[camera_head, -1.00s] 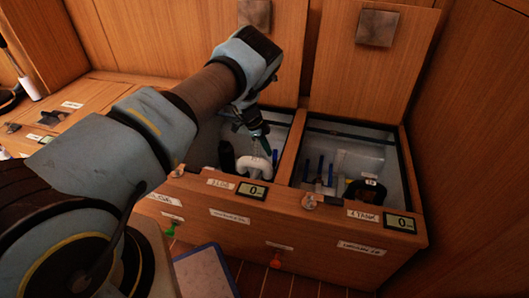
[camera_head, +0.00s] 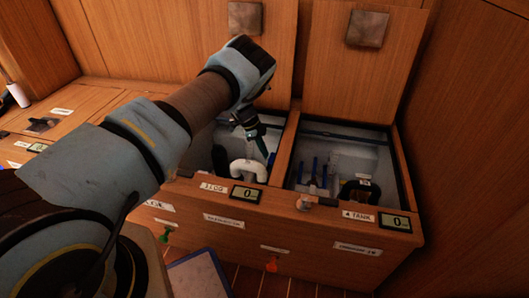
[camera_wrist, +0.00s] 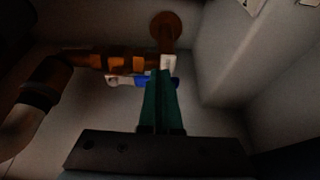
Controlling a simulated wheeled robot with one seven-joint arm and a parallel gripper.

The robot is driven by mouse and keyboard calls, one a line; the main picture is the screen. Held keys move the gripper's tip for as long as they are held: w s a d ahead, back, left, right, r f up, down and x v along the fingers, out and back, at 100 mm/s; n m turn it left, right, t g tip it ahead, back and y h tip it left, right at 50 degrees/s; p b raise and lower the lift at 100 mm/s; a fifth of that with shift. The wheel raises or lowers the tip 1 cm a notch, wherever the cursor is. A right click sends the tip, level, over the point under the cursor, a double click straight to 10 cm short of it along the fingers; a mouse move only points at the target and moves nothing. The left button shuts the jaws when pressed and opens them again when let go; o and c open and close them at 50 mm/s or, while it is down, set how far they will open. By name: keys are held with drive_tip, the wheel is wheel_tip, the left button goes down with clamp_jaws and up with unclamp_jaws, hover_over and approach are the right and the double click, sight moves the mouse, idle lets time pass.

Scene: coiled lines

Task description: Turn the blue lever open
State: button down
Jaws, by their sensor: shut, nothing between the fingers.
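The blue lever (camera_wrist: 126,81) shows in the wrist view beside a copper pipe with brass fittings (camera_wrist: 125,61). My gripper (camera_wrist: 160,72) has teal fingers, closed together with nothing between them. Its tips overlap the lever's line in the picture and hide its middle; a bit of blue shows to their right. I cannot tell whether they touch it. In the head view my gripper (camera_head: 256,138) reaches down into the left open locker, above a white curved pipe (camera_head: 240,168). A small blue piece (camera_head: 271,160) beside that pipe may be the lever.
The locker walls (camera_wrist: 215,65) stand close on the right in the wrist view. A wooden divider (camera_head: 283,150) separates the right open locker, which holds more blue upright pieces (camera_head: 315,166). Both lids stand raised behind. A dark elbow pipe (camera_wrist: 40,95) lies left of my fingers.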

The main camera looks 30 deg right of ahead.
drive_tip(key=p+v, duration=0.2)
drive_tip(key=v, duration=0.8)
drive_tip(key=shift+r, duration=0.3)
drive_tip(key=shift+a, duration=0.1)
